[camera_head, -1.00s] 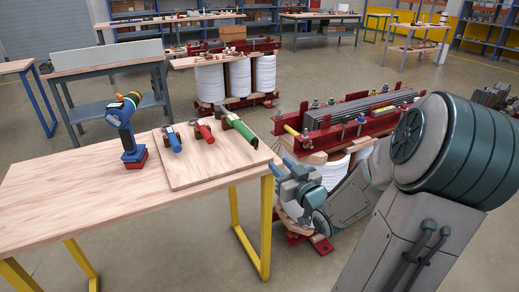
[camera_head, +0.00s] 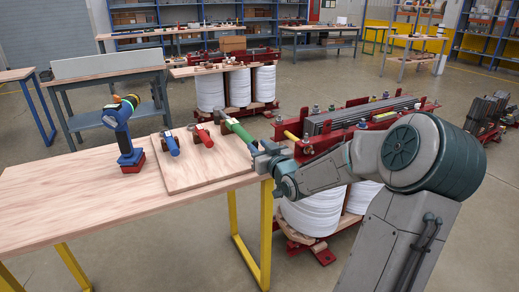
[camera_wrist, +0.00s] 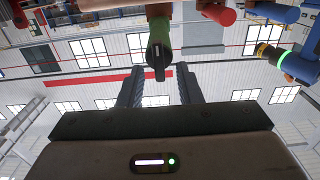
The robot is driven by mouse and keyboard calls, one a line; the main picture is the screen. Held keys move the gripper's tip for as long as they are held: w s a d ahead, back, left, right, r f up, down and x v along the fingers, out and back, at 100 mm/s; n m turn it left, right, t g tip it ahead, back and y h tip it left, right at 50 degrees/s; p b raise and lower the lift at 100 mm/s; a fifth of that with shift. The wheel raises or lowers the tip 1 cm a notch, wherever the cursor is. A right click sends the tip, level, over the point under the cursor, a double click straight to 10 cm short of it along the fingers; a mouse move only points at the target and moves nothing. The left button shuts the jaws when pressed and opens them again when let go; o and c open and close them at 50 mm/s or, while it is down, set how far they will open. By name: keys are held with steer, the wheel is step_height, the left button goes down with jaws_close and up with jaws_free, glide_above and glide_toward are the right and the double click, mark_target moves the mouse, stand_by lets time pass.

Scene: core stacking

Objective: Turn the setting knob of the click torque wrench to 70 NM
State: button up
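A tool with a green handle (camera_head: 238,130), which looks like the torque wrench, lies on the wooden board (camera_head: 192,184) on the table. Its handle end points toward my gripper (camera_head: 264,156), which is level with it at the table's right edge. In the wrist view, the green handle (camera_wrist: 158,38) has a dark end cap pointing at me. The two fingers of my gripper (camera_wrist: 161,76) stand apart, on either side of the line of the cap, with a gap on both sides. They do not appear to touch it. Any scale or setting marks are too small to read.
A red-handled tool (camera_head: 205,138) and a blue-handled tool (camera_head: 171,146) lie left of the green one. A blue power drill (camera_head: 124,135) stands further left. The table's (camera_head: 75,190) left and front are clear. A red-framed transformer (camera_head: 350,135) stands behind my arm.

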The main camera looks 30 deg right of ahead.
jaws_close()
steer(key=shift+r+m+p, duration=0.1)
steer(key=shift+m+p, duration=0.2)
steer(key=shift+p, duration=0.3)
steer(key=shift+m+p, duration=0.3)
steer(key=shift+p, duration=0.1)
steer(key=m+p, duration=0.2)
steer(key=shift+d+r+p, duration=0.1)
steer(key=shift+d+p, duration=0.05)
steer(key=shift+p, duration=0.2)
steer(key=m+p, duration=0.2)
steer(key=m, duration=0.1)
steer(key=m+p, duration=0.1)
steer(key=p, duration=0.1)
steer(key=shift+d+f+m, duration=0.2)
steer(key=shift+f+m, duration=0.1)
steer(key=shift+f, duration=0.1)
